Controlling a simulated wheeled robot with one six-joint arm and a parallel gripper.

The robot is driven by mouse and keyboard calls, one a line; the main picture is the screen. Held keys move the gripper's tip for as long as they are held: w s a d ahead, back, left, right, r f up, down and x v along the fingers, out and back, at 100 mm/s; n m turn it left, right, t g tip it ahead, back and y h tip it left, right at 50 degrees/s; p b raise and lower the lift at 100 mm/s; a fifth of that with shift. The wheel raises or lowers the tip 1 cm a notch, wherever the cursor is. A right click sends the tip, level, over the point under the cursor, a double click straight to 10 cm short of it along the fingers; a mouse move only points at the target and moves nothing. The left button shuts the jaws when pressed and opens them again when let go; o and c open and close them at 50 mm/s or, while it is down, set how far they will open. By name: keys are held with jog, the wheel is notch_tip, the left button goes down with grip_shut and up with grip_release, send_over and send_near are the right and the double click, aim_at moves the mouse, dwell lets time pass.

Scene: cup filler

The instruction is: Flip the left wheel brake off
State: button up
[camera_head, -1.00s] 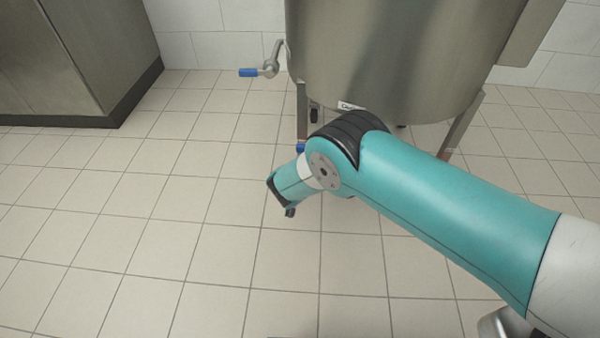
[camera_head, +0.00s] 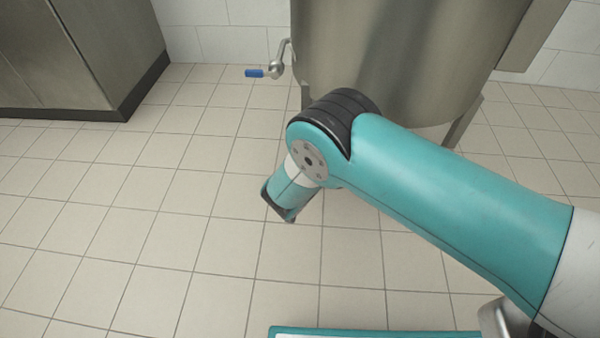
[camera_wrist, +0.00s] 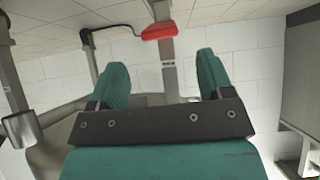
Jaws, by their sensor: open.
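My gripper (camera_wrist: 165,85) is open in the wrist view, with its two teal fingers apart and nothing held between them. A red, handle-like piece (camera_wrist: 158,31) on a grey upright post shows beyond the fingertips, apart from them. I cannot tell whether it is the left wheel brake. In the head view, the steel tank (camera_head: 400,55) stands on legs behind my arm. My arm hides much of its lower front, and no wheel brake can be made out there. The fingers do not show clearly in the head view.
A valve with a blue handle (camera_head: 254,73) sticks out from the tank's left side. A steel cabinet (camera_head: 75,55) stands at the far left. The tiled floor (camera_head: 130,210) is clear at the left and front. A metal cylinder (camera_wrist: 22,129) shows at left in the wrist view.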

jog(key=p+v, duration=0.3)
jog(key=v, duration=0.6)
jog(key=shift+d+r, duration=0.1)
jog(key=s+d+r+g, duration=0.1)
jog(key=d+r+g, duration=0.15)
jog(key=r, duration=0.65)
jog(key=s+d+r+g+y, duration=0.15)
jog(key=d+r, duration=0.25)
jog(key=r, duration=0.5)
jog(key=s+d+r+g, duration=0.1)
jog(key=d+r+g, duration=0.2)
jog(key=r, duration=0.6)
jog(key=s+d+r+n+g+y+p, duration=0.15)
jog(key=s+d+r+n, duration=0.25)
jog(key=s+r, duration=0.5)
jog(key=s+d+r+n+g+y+p, duration=0.15)
jog(key=s+d+r+n, duration=0.25)
jog(key=s+r, duration=0.5)
notch_tip(320, 180, up, 34)
jog(key=s+p, duration=0.1)
jog(key=p, duration=3.5)
jog(key=shift+s+m, duration=0.15)
jog(key=shift+m, duration=0.15)
